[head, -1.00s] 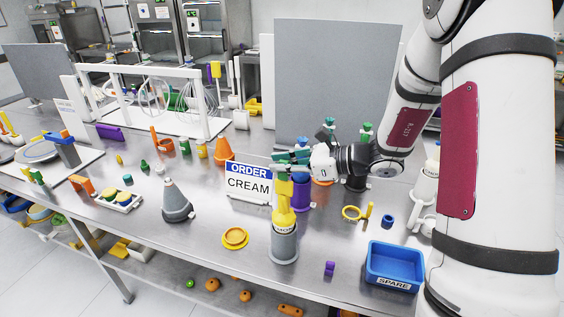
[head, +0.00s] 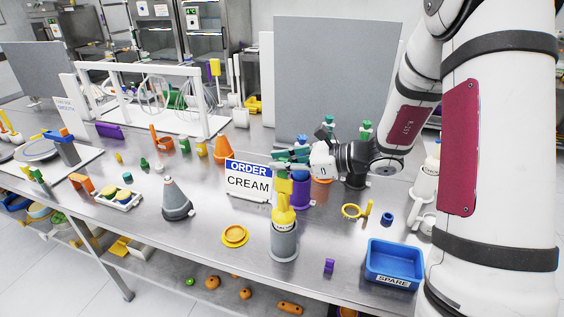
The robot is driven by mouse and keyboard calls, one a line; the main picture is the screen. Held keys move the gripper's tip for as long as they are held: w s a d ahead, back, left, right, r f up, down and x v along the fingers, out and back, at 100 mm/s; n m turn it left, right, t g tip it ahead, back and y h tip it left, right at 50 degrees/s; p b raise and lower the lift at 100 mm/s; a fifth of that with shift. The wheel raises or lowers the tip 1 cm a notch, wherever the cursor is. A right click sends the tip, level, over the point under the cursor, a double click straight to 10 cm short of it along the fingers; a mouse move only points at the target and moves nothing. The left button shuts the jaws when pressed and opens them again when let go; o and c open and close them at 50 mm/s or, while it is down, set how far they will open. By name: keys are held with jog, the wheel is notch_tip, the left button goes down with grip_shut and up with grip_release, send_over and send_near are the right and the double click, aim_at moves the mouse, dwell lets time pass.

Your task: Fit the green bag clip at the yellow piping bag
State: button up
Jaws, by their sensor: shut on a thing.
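The yellow piping bag (head: 284,216) stands upright in a grey holder (head: 284,243) near the front middle of the table. Its narrow yellow neck points up. My gripper (head: 283,167) is at the top of this neck, reaching in from the right. It is shut on the green bag clip (head: 284,176), a small green piece at the bag's top. The fingers partly hide the clip, and I cannot tell whether it closes around the neck or only touches it.
The ORDER CREAM sign (head: 248,181) stands just left of the gripper. A purple bag (head: 301,192) is close behind the yellow one. A yellow round piece (head: 235,236) lies front left. The blue SPARE bin (head: 394,264) is at front right.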

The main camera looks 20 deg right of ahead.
aim_at(282, 172)
jog(key=shift+f+b, duration=0.55)
jog(key=shift+f, duration=0.9)
dwell(0.4)
jog(key=o, duration=0.9)
jog(key=shift+c, duration=0.2)
jog(key=v, duration=1.2)
